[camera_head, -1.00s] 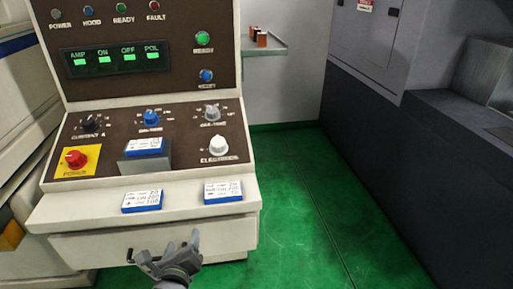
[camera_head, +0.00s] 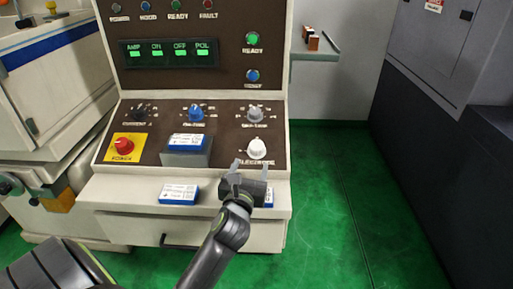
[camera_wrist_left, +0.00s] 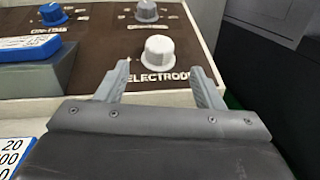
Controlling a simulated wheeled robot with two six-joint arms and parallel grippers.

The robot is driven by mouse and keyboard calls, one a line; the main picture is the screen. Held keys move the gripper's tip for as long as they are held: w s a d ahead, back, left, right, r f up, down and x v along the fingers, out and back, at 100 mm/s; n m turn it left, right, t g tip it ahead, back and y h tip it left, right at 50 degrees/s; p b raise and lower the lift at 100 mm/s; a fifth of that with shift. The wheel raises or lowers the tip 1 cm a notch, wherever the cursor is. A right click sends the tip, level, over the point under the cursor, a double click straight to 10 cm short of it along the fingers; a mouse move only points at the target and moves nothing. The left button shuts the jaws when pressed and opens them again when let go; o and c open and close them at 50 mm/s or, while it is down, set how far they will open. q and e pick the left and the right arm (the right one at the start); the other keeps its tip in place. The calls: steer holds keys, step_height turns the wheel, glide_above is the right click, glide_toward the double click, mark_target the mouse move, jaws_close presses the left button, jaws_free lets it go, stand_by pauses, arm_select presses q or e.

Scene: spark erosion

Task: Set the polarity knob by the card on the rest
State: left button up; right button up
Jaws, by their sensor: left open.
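The white knob (camera_head: 257,148) labelled ELECTRODE sits at the lower right of the brown control panel (camera_head: 228,140). It also shows in the left wrist view (camera_wrist_left: 158,52); its exact setting is not clear. My left gripper (camera_head: 250,168) is open and empty just in front of the knob. In the left wrist view its fingertips (camera_wrist_left: 152,84) point toward the panel, with the knob beyond the gap between them. A blue-and-white card (camera_head: 187,141) rests on a grey block (camera_head: 187,158) left of the knob; its writing is too small to read. My right gripper is out of view.
One card (camera_head: 179,194) lies on the ledge, and another (camera_head: 269,198) is partly hidden behind my gripper. A blue knob (camera_head: 196,111), a grey knob (camera_head: 255,113) and a red power knob (camera_head: 124,146) share the panel. Green floor at right is clear.

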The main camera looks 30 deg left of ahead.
mark_target(256, 149)
arm_select(q)
steer(key=x, duration=0.9)
steer(key=c, duration=1)
steer(key=shift+o, duration=0.2)
